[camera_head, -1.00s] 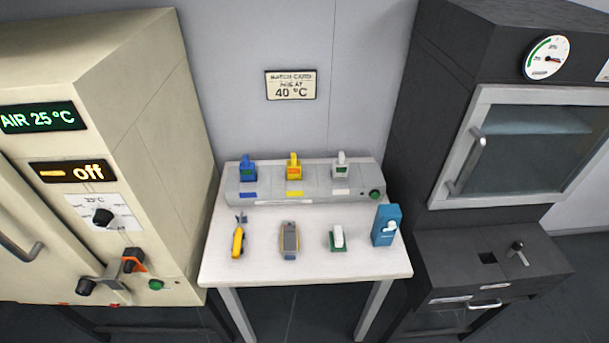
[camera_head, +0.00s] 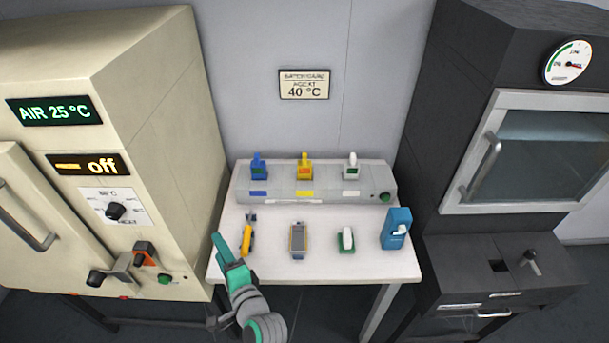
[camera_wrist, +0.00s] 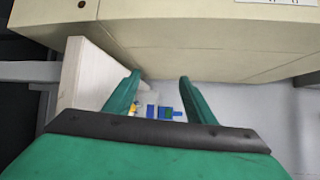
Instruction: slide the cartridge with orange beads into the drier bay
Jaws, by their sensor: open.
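My gripper (camera_head: 226,250) is at the table's front left corner in the head view. In the wrist view its two green fingers (camera_wrist: 160,82) stand apart with nothing between them. No orange beads can be made out. A small grey cartridge-like block (camera_head: 298,240) lies mid-table, apart from my gripper; its contents are too small to tell.
The white table (camera_head: 270,268) holds a yellow tool (camera_head: 247,240), a green-and-white item (camera_head: 346,240) and a blue holder (camera_head: 396,229). A grey rack (camera_head: 282,198) behind carries blue, yellow and white pieces. The cream cabinet (camera_head: 160,150) stands close on the left.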

